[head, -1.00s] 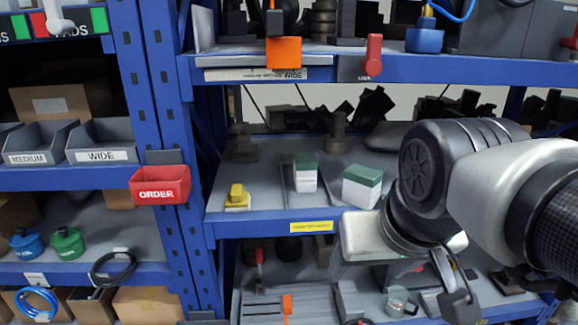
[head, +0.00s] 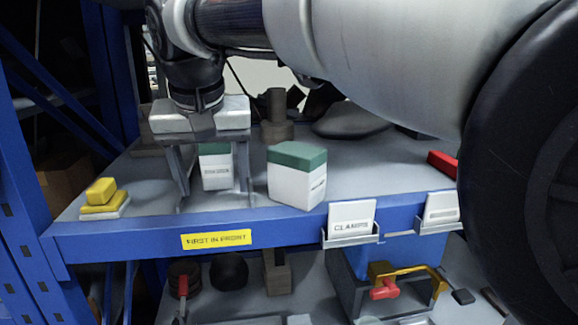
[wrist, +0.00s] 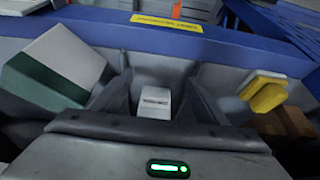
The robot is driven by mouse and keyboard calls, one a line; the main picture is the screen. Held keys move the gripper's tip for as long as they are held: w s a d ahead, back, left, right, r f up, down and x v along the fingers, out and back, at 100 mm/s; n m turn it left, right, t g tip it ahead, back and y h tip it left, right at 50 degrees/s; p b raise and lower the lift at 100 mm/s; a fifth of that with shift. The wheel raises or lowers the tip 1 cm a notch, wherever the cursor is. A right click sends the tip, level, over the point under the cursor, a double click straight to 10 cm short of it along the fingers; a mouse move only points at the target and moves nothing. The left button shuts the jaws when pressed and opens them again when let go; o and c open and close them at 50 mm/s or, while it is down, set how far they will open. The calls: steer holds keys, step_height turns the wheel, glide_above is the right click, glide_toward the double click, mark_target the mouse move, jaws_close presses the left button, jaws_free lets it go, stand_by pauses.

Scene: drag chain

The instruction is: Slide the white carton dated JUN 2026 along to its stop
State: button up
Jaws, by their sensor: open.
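Two white cartons with green tops stand on the grey shelf (head: 390,170). The smaller-looking left carton (head: 217,172) is between my gripper's fingers; its label is too small to read. It also shows in the wrist view (wrist: 154,104), upright between the fingers. My gripper (head: 212,188) is open and lowered over it, one finger on each side; I cannot tell whether either touches it. The right carton (head: 297,182) stands apart, turned at an angle, its date unreadable. It shows at the left in the wrist view (wrist: 60,68). No stop can be clearly made out.
A yellow block on a white base (head: 101,198) sits at the shelf's left end. A yellow FIRST IN FRONT label (head: 216,239) is on the blue front edge. A CLAMPS card holder (head: 351,222) hangs further right. Dark round objects stand behind the cartons.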

mark_target(217, 163)
steer(key=w, duration=0.2)
steer(key=w+a, duration=0.1)
steer(key=w, duration=0.2)
steer(key=w+a, duration=0.1)
steer(key=w, duration=0.2)
steer(key=shift+f, duration=0.35)
steer(key=shift+w+f, duration=0.2)
steer(key=shift+f, duration=0.05)
steer(key=c, duration=1.4)
steer(key=shift+w+a+r+p, duration=0.1)
steer(key=shift+w+a+p, duration=0.05)
steer(key=shift+w+p, duration=0.75)
steer(key=shift+w+a+p, duration=0.1)
steer(key=shift+w+p, duration=0.15)
steer(key=shift+p, duration=0.15)
steer(key=shift+w+a+p, duration=0.25)
steer(key=shift+w+p, duration=0.8)
steer(key=shift+p, duration=0.05)
steer(key=shift+w+a+p, duration=0.2)
steer(key=shift+w+p, duration=0.6)
steer(key=shift+p, duration=0.15)
steer(key=shift+w+a+p, duration=0.2)
steer(key=shift+w+p, duration=0.6)
steer(key=shift+p, duration=0.2)
steer(key=shift+w+a+p, duration=0.2)
steer(key=shift+w+p, duration=0.6)
steer(key=shift+p, duration=0.15)
